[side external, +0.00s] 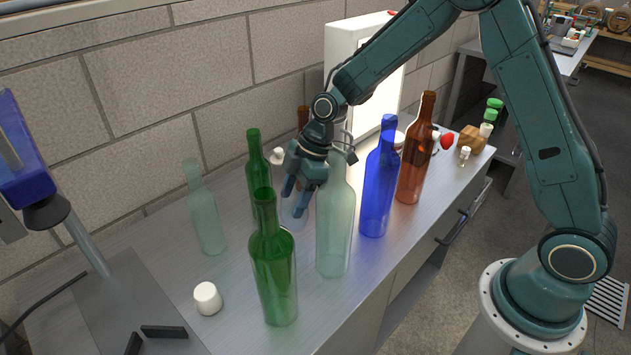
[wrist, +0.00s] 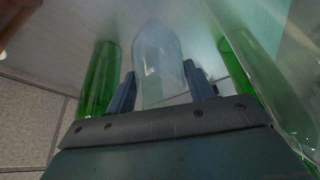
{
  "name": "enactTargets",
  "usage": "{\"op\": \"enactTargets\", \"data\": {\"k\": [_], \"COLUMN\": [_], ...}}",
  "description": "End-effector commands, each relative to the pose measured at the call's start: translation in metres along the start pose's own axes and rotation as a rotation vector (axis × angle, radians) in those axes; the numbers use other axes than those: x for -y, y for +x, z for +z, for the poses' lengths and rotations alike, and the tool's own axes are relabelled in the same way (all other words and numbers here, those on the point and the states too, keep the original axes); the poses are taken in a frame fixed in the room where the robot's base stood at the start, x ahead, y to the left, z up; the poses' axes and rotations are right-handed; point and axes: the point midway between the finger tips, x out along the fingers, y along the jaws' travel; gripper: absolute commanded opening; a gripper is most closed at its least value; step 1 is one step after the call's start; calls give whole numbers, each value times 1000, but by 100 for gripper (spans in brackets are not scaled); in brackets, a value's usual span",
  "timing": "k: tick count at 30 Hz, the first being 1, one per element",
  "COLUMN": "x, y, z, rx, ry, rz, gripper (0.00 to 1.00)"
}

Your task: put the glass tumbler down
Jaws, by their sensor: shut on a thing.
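The glass tumbler (wrist: 158,62) is clear and sits between the two fingers of my gripper (wrist: 160,92) in the wrist view. My gripper is shut on it. In the side view my gripper (side external: 297,200) points down among the bottles, and the tumbler (side external: 293,217) shows faintly at its fingertips, partly hidden by the fingers and a clear bottle. The tumbler is low over the metal bench (side external: 225,265); I cannot tell whether its base touches the bench.
A clear bottle (side external: 334,225) and green bottle (side external: 273,265) stand close in front. Another green bottle (side external: 257,175) and a pale bottle (side external: 205,215) stand left. Blue (side external: 377,190) and brown (side external: 415,160) bottles stand right. A white cup-like object (side external: 207,298) sits front left.

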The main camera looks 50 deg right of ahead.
Motion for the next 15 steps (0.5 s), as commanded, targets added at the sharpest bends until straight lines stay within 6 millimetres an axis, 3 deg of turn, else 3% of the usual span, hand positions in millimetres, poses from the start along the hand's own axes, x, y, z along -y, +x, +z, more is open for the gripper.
{"op": "enactTargets", "data": {"k": [5, 15], "x": [0, 1], "y": [6, 37], "z": [2, 16], "rx": [1, 1], "ry": [1, 1], "rz": [-2, -2], "gripper": [28, 28]}}
